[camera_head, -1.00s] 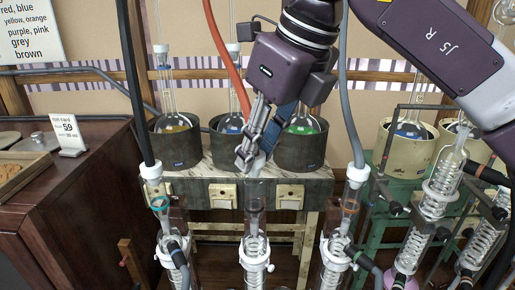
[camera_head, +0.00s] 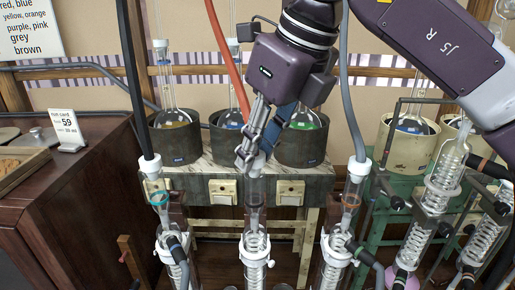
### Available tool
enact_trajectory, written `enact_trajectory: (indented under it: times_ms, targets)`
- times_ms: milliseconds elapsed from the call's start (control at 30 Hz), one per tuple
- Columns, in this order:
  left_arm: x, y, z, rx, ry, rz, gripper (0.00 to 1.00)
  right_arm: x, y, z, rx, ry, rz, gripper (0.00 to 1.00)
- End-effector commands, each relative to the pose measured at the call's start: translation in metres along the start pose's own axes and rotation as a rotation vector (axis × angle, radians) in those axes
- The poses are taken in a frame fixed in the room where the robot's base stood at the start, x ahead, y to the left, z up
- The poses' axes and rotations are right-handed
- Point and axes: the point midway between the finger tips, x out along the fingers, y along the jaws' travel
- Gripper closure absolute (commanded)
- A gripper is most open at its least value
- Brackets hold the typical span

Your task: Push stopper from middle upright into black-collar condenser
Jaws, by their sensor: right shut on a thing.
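My right gripper (camera_head: 252,155) comes down from the top and is shut on a pale stopper (camera_head: 258,164). The stopper is just over the top of the middle glass condenser (camera_head: 255,250), in line with it. The fingers partly hide it, and I cannot tell how far it sits in the mouth. The middle condenser has a dark collar near its top (camera_head: 255,207). The left condenser (camera_head: 172,245) has a teal collar, and the right condenser (camera_head: 335,245) an orange-brown one. My left gripper is not in view.
White stoppers with hoses sit at the left (camera_head: 151,164) and right (camera_head: 358,168) condensers. An orange hose (camera_head: 226,65) runs down behind my gripper. Flasks in dark pots (camera_head: 178,145) stand behind. More glassware (camera_head: 440,185) crowds the right; a brown cabinet (camera_head: 80,210) stands left.

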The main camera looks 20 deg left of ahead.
Motion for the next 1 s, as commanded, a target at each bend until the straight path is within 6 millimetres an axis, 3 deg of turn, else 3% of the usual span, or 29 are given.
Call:
enact_trajectory:
  times_ms: [867,900,1000]
  targets:
    - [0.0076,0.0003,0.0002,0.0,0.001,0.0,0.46,0.0089,-0.0001,-0.0038,0.0,0.0,0.0,0.88]
    - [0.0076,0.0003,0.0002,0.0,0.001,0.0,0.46,0.0089,-0.0001,-0.0038,0.0,0.0,0.0,0.73]
    - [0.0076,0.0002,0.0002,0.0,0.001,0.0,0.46,0.0088,-0.0001,-0.0038,0.0,0.0,0.0,0.62]
